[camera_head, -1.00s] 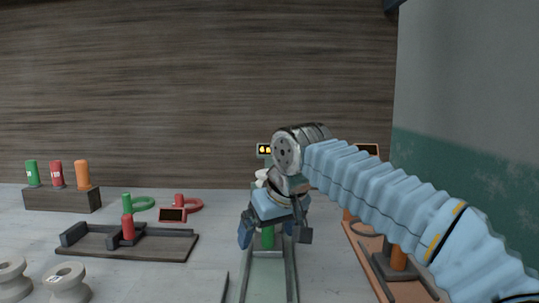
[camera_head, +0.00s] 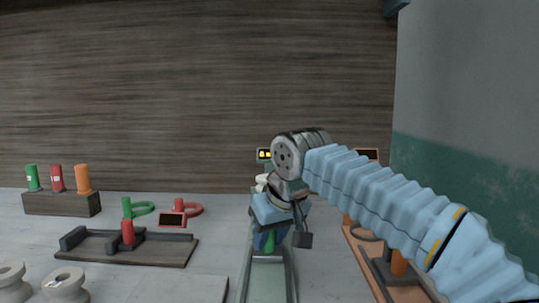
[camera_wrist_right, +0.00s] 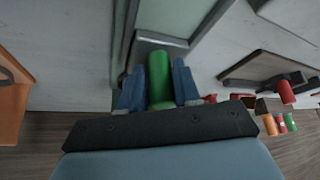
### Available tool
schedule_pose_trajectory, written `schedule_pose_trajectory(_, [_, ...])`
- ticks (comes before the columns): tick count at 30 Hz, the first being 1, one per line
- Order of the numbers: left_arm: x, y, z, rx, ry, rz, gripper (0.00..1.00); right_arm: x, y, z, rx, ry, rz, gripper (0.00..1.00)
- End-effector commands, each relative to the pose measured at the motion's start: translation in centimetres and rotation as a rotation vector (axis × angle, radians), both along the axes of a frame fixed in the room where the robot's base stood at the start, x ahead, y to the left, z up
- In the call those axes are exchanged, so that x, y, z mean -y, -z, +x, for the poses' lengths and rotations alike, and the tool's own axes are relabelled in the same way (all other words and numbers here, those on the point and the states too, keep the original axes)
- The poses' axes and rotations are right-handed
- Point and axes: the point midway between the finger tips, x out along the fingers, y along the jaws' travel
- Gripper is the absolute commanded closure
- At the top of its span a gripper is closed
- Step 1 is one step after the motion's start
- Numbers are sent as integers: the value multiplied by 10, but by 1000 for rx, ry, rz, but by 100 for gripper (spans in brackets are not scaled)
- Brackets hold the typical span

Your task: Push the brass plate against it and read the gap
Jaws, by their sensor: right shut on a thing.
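My right gripper (camera_head: 268,243) is shut on a green handle (camera_head: 268,246), which stands upright on a pale green rail (camera_head: 268,284). In the right wrist view the green handle (camera_wrist_right: 159,75) sits between the two blue fingers of the gripper (camera_wrist_right: 159,85). A small display with yellow digits (camera_head: 264,155) stands behind the gripper; its digits are too small to read. I cannot make out a brass plate; my gripper and forearm cover part of the rail's far end. My left gripper is not in view.
A dark fixture (camera_head: 165,248) with a red handle lies left of the rail. An orange-brown fixture (camera_head: 368,265) is close on the right, partly behind my arm. A wooden block (camera_head: 62,203) holds three coloured cylinders. White spools (camera_head: 66,284) stand at front left.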

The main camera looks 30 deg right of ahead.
Motion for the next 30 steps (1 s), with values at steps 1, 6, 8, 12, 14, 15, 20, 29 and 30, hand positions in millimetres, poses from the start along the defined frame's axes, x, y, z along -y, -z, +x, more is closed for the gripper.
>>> schedule_pose_trajectory(1, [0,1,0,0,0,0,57,-1,0,-1,0,0,0,95])
schedule_pose_trajectory(6, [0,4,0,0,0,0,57,-6,1,-9,1,-1,-1,95])
schedule_pose_trajectory(8, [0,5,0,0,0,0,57,-8,1,-13,1,-1,-1,95])
schedule_pose_trajectory(12, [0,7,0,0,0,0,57,-13,1,-21,0,-1,0,95])
schedule_pose_trajectory(14, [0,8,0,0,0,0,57,-15,1,-25,1,-1,-1,95])
schedule_pose_trajectory(15, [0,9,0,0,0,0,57,-17,1,-27,1,-1,-1,95])
schedule_pose_trajectory(20, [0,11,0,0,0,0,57,-23,1,-37,1,-2,-1,95])
schedule_pose_trajectory(29, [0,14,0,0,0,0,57,-32,0,-52,0,0,0,95])
schedule_pose_trajectory(30, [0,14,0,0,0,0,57,-33,0,-53,0,0,0,95])
